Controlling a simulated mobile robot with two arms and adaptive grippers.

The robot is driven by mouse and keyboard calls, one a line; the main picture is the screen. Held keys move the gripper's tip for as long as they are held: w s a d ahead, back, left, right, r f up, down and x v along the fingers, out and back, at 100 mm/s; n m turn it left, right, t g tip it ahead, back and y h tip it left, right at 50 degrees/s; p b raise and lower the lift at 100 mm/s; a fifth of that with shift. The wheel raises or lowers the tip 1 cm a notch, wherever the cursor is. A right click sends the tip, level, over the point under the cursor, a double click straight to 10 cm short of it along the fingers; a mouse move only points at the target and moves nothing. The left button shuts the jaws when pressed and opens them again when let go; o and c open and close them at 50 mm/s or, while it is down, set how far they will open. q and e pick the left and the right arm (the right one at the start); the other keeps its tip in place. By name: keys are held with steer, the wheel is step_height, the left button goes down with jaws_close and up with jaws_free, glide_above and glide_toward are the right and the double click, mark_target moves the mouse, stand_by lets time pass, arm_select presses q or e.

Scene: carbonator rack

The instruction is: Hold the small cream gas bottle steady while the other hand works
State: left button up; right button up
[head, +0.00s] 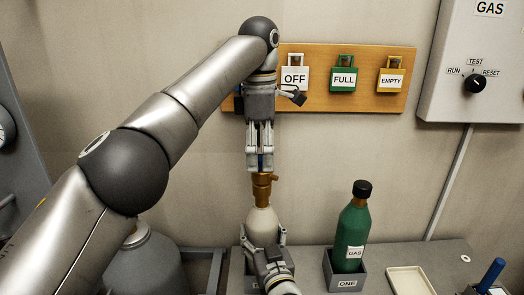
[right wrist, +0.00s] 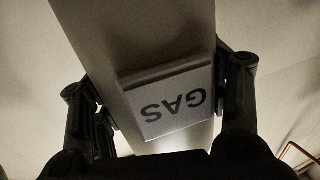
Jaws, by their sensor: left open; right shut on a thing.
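The small cream gas bottle (head: 263,226) stands upright at the bottom middle of the head view, with a brass valve (head: 262,188) on top. My right gripper (head: 264,240) is shut on its body. In the right wrist view the cream bottle (right wrist: 180,45) runs between my two fingers (right wrist: 172,95), its GAS label upside down. My left gripper (head: 260,168) points down at the valve's top, open; its fingertips are at or just above it, and I cannot tell whether they touch. The bottle's base is mostly hidden by my right gripper.
A green gas bottle (head: 352,232) stands in a grey holder (head: 346,275) marked ONE, to the right. A cream tray (head: 410,281) and a blue-handled thing (head: 491,275) lie farther right. OFF, FULL and EMPTY tags hang on a wooden wall board (head: 318,98) behind my left gripper.

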mark_target(262, 183)
arm_select(q)
steer(key=shift+s, duration=0.1)
stand_by(0.4)
steer(key=shift+f, duration=3.95)
